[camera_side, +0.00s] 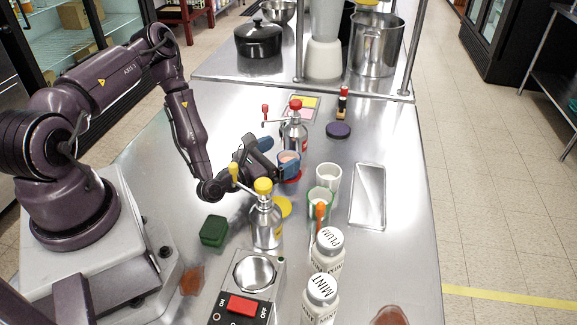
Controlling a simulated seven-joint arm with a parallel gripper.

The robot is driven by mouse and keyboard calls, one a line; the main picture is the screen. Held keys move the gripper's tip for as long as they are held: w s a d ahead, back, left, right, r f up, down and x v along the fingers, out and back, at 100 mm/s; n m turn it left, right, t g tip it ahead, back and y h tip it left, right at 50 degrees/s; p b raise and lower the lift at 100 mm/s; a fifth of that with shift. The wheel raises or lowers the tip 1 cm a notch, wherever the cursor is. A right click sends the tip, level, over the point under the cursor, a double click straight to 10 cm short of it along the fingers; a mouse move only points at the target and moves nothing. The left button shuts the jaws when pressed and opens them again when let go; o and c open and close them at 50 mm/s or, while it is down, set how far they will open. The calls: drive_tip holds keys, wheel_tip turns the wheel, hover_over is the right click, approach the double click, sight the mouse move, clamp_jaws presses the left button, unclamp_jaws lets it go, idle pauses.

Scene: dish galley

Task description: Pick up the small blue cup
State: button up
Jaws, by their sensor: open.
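The small blue cup (289,159) stands on the steel table near the middle of the side view, with something pinkish at its mouth. A red saucer (293,179) shows at its base. My gripper (282,162) reaches in from the left, low over the table and right at the cup. Its jaws are open. The near finger overlaps the cup's lower left in the picture. I cannot tell whether the fingers touch the cup or how far they surround it.
A red-topped pump bottle (294,135) stands just behind; a yellow-topped one (265,225) stands in front. A white cup (329,176) and green-and-white cup (320,206) are close right. Jars (327,255) stand nearer. A metal tray (368,196) lies right.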

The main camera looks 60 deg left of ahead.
sight(279, 162)
wheel_tip(279, 162, down, 2)
drive_tip(key=shift+f, duration=0.1)
drive_tip(key=shift+w+a, duration=0.1)
drive_tip(key=shift+w, duration=1.05)
drive_tip(key=shift+w+a, duration=0.1)
drive_tip(key=shift+w, duration=0.3)
drive_tip(key=c, duration=1.2)
drive_tip(key=shift+o, duration=0.2)
drive_tip(key=shift+r, duration=0.2)
wheel_tip(279, 162, up, 17)
drive_tip(key=shift+r, duration=0.15)
drive_tip(key=shift+r, duration=0.1)
idle(1.6)
